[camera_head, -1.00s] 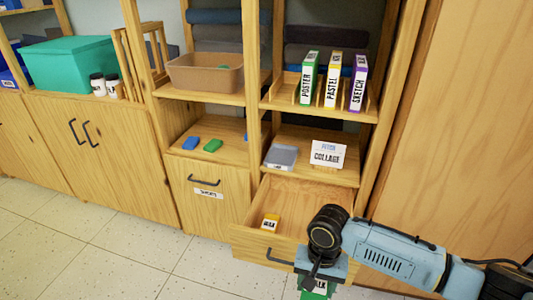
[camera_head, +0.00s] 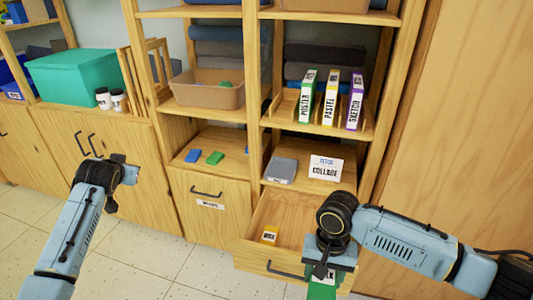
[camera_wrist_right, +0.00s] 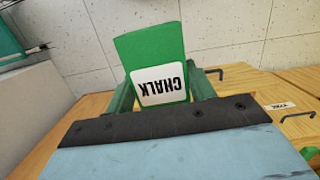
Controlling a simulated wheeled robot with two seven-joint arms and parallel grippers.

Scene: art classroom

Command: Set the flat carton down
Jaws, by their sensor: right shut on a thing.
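The flat carton is green with a white label reading CHALK; it shows best in the right wrist view (camera_wrist_right: 150,45). My right gripper (camera_wrist_right: 160,95) is shut on it. In the head view the right gripper (camera_head: 328,262) is over the front right of the open drawer (camera_head: 305,212). Only part of the green carton (camera_head: 322,291) shows below it; the rest is hidden by the gripper or cut by the frame. My left gripper (camera_head: 128,172) is in front of the left cabinet doors, apart from everything. Its fingers are too unclear to judge.
Above are a grey tray (camera_head: 281,170) and a COLLAGE sign (camera_head: 326,168). Upright POSTER (camera_head: 307,95), PASTEL and SKETCH boxes stand higher.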

